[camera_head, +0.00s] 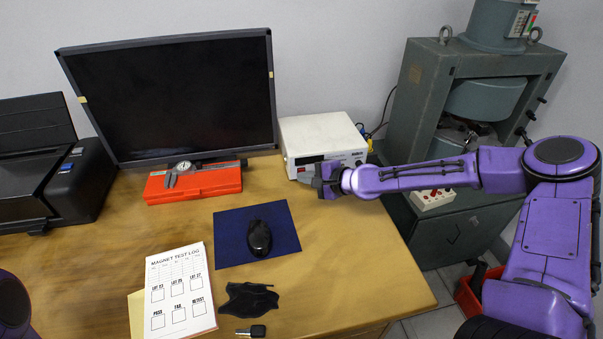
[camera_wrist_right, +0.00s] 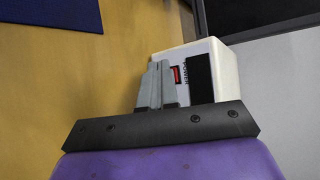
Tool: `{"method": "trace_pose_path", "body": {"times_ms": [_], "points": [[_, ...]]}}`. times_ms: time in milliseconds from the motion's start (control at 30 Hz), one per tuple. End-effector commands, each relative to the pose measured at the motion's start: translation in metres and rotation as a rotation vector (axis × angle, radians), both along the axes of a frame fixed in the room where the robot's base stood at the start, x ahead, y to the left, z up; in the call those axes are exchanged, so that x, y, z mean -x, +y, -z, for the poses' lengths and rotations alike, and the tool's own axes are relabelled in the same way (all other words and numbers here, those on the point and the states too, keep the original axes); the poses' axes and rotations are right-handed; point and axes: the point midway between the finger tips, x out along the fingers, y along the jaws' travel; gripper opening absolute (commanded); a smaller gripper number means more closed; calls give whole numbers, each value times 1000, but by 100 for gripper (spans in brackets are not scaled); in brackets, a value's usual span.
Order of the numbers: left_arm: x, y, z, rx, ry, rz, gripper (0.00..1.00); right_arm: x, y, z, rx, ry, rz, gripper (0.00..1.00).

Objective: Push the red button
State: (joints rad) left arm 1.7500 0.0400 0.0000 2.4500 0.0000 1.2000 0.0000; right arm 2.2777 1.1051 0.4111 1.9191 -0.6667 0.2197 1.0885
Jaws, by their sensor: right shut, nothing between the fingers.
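A white instrument box (camera_head: 318,135) stands at the back of the wooden table, right of the monitor. In the right wrist view, a small red button (camera_wrist_right: 176,74) is on its front face, beside the word POWER and a black panel. My right gripper (camera_head: 327,180) is in front of the box's lower front. In the right wrist view my gripper (camera_wrist_right: 158,72) is shut and empty, with its fingertips close beside the red button. I cannot tell whether they touch the box. In the head view the gripper hides the button. My left gripper is out of view.
An orange case (camera_head: 195,184) with a caliper lies below the monitor (camera_head: 170,95). A mouse (camera_head: 259,238) on a blue mat (camera_head: 232,220) and a test log (camera_head: 178,285) lie nearer. A grey machine (camera_head: 420,95) stands right, with a white box with red knobs (camera_head: 433,199) before it.

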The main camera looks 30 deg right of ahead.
Motion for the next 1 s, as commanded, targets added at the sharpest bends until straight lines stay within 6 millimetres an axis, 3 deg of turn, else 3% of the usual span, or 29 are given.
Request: {"method": "trace_pose_path", "body": {"times_ms": [767,1000], "points": [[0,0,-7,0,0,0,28,10,2,0,-1,0,0,0],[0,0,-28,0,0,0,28,33,8,-4,-2,2,1,0]]}}
